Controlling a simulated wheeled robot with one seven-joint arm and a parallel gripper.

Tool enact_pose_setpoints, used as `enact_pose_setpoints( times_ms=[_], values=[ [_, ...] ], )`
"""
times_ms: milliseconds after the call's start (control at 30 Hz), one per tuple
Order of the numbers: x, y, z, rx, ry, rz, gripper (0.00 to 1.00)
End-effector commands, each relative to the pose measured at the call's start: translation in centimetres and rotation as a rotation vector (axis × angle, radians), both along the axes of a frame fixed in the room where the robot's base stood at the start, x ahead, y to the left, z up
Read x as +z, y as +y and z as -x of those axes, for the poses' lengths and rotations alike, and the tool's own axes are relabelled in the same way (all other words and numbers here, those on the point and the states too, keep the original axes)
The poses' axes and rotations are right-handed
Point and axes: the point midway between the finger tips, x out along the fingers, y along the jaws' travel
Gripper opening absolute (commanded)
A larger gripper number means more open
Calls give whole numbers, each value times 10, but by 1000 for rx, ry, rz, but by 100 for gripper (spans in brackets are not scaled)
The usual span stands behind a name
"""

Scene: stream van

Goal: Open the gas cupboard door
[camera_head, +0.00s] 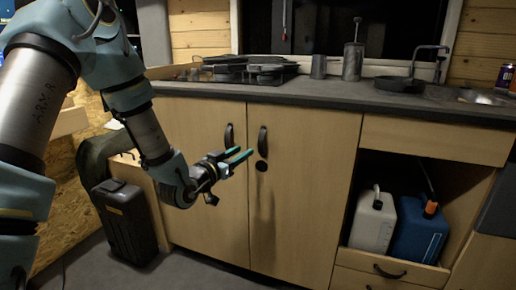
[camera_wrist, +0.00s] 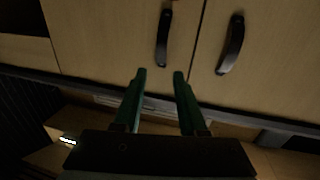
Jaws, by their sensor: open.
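Two pale wooden cupboard doors, a left one (camera_head: 205,205) and a right one (camera_head: 300,200), stand shut side by side under the counter. I cannot tell by any label which is the gas cupboard. The left door has a dark upright handle (camera_head: 229,136). My gripper (camera_head: 243,153) has green fingers, open and empty, just below and between the handles in the head view. In the wrist view, one handle (camera_wrist: 163,38) lies ahead of the fingertips (camera_wrist: 160,74), apart from them; another handle (camera_wrist: 230,45) is to the right.
A dark counter (camera_head: 345,95) with a stove (camera_head: 245,68) runs above the doors. An open compartment at right holds a white canister (camera_head: 373,222) and a blue canister (camera_head: 418,232). A black box (camera_head: 126,220) stands on the floor at left, close to the left door.

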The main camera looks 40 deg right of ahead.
Motion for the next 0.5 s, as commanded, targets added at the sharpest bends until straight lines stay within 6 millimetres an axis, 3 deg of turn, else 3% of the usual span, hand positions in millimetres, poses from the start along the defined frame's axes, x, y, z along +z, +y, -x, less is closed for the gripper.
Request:
enact_pose_setpoints(
  times_ms=[500],
  values=[
    [1,-79,-32,2,1,-2,41]
  ],
)
